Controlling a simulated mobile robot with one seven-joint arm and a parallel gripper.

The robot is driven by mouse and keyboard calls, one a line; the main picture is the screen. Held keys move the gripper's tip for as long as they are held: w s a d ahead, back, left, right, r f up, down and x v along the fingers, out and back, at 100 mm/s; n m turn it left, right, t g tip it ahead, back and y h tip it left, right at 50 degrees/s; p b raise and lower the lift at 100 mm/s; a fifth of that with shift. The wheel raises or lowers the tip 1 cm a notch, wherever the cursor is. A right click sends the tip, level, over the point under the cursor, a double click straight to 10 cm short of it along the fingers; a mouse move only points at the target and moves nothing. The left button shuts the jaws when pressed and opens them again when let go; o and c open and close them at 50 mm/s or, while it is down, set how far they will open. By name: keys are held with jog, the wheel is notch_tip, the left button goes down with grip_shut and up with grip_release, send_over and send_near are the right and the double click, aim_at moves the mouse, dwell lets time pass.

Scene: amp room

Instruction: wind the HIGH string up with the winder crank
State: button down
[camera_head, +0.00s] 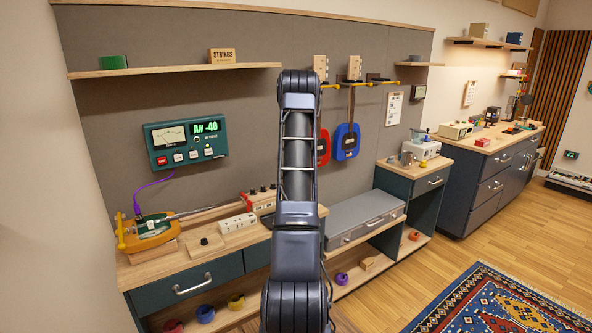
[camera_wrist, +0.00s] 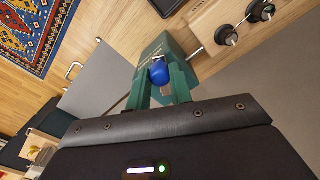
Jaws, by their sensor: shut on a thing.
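In the wrist view my gripper (camera_wrist: 162,88) has its green fingers shut on a blue knob (camera_wrist: 159,72), which looks like the handle of the winder crank. A green block (camera_wrist: 165,48) with faint lettering is just beyond the knob. A thin metal rod (camera_wrist: 195,53) runs from beside this block towards a pale wooden headstock (camera_wrist: 212,20) with black tuning knobs (camera_wrist: 228,36). In the head view the orange and green instrument (camera_head: 150,231) lies on the bench, its neck (camera_head: 202,209) pointing right. My arm hides my gripper and the crank there.
A green tuner (camera_head: 187,142) on the wall shows lit characters ending in -40. A red and wooden block (camera_head: 258,199) with dark knobs and a white power strip (camera_head: 238,223) are on the bench. A grey case (camera_head: 364,219) lies right of my arm. Red (camera_head: 322,148) and blue (camera_head: 345,141) instruments hang behind.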

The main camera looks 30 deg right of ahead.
jog(key=c, duration=1.3)
grip_release()
jog(key=shift+o, duration=0.2)
notch_tip(320, 180, up, 11)
jog(key=shift+f, duration=0.15)
